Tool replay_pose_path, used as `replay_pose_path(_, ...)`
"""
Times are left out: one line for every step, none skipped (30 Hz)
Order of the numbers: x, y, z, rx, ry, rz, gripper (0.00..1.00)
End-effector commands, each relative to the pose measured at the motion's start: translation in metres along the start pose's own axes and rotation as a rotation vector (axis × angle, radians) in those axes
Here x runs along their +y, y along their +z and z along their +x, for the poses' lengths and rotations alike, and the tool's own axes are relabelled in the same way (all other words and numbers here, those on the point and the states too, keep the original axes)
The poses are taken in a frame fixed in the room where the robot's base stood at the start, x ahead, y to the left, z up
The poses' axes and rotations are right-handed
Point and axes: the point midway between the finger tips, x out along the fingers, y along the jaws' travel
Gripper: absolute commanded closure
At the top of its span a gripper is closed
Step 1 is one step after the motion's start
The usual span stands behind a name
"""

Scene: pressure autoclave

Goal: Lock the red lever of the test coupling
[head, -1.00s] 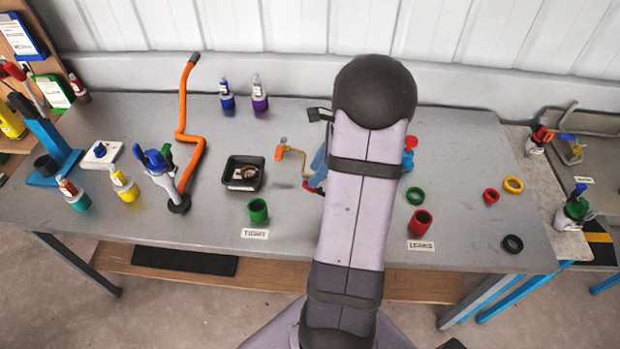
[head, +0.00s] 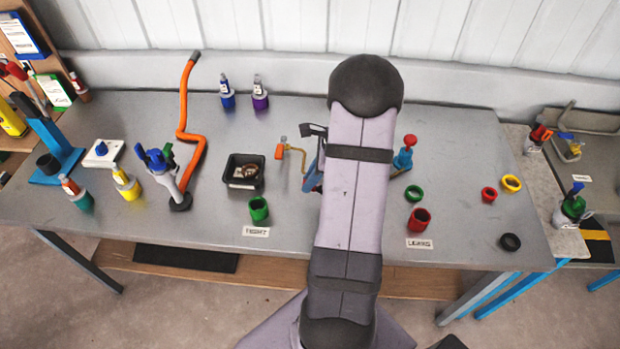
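The test coupling is mostly hidden behind my arm (head: 350,195). A blue part (head: 314,174) shows at the arm's left edge, next to a bent brass pipe (head: 301,160) with an orange-handled valve (head: 281,146). I cannot make out the red lever or its position. A blue fitting with a red knob (head: 404,155) stands just right of my arm. My gripper is hidden behind the arm's links, so its fingers and whatever they touch do not show. A small dark bracket-like part (head: 312,130) sticks out left of the arm.
A black tray (head: 243,180) and a green cup (head: 259,209) by the TIGHT label are left of my arm. A red cup (head: 419,218) by the LEAKS label and several coloured rings are right.

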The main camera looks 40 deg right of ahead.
Motion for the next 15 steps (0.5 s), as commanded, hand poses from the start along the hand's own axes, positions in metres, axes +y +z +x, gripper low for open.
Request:
replay_pose_path(0.0002,0.0,-0.0002,0.0,0.001,0.0,1.0)
replay_pose_path(0.0002,0.0,-0.0002,-0.001,0.001,0.0,1.0)
replay_pose_path(0.0002,-0.0002,-0.0003,-0.002,0.001,0.0,1.0)
replay_pose_path(0.0002,-0.0003,-0.0004,-0.004,0.001,0.001,1.0)
replay_pose_path(0.0001,-0.0006,-0.0005,-0.007,0.0,0.001,1.0)
replay_pose_path(0.0001,-0.001,-0.0008,-0.012,0.0,0.003,1.0)
replay_pose_path(0.0,-0.0014,-0.001,-0.017,0.0,0.003,1.0)
replay_pose_path(0.0,-0.002,-0.0013,-0.023,0.0,0.003,1.0)
replay_pose_path(-0.0002,-0.0028,-0.0019,-0.033,-0.001,0.003,1.0)
replay_pose_path(-0.0002,-0.0033,-0.0023,-0.043,-0.001,0.004,1.0)
replay_pose_path(-0.0002,-0.0039,-0.003,-0.055,-0.001,0.004,1.0)
replay_pose_path(-0.0004,-0.0054,-0.004,-0.071,-0.002,0.005,1.0)
replay_pose_path(-0.0005,-0.006,-0.0047,-0.087,-0.002,0.004,1.0)
replay_pose_path(-0.0006,-0.0071,-0.0056,-0.103,-0.002,0.006,1.0)
replay_pose_path(-0.0008,-0.0086,-0.007,-0.128,-0.002,0.006,1.0)
